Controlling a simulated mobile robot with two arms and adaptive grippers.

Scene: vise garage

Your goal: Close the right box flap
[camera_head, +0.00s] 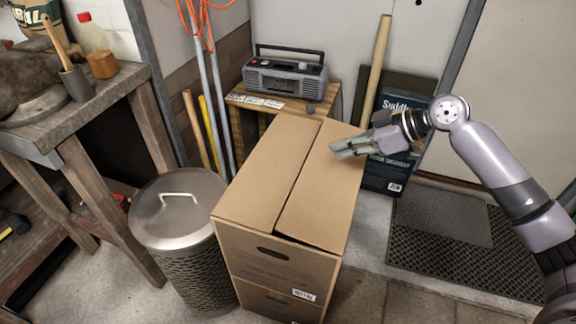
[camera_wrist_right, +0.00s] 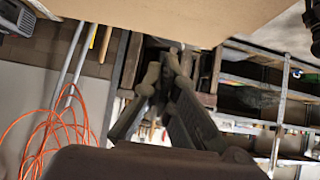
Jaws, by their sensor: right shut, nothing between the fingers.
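A tall cardboard box (camera_head: 268,262) stands on the floor in the middle of the head view. Its left flap (camera_head: 265,175) lies about flat over the top. Its right flap (camera_head: 322,200) is folded over too and looks nearly level, with a narrow dark gap between the two flaps. My right gripper (camera_head: 334,149) is shut and empty over the far part of the right flap; whether it touches the cardboard I cannot tell. In the right wrist view the shut fingers (camera_wrist_right: 172,62) show just below a cardboard surface (camera_wrist_right: 165,18). My left gripper is out of view.
A metal bin (camera_head: 180,215) stands close left of the box, beside a wooden workbench (camera_head: 75,125). A radio (camera_head: 285,78) sits on a wooden stand behind. Dark boards and a pole (camera_head: 378,65) lean behind my gripper. A doormat (camera_head: 465,245) lies at the right.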

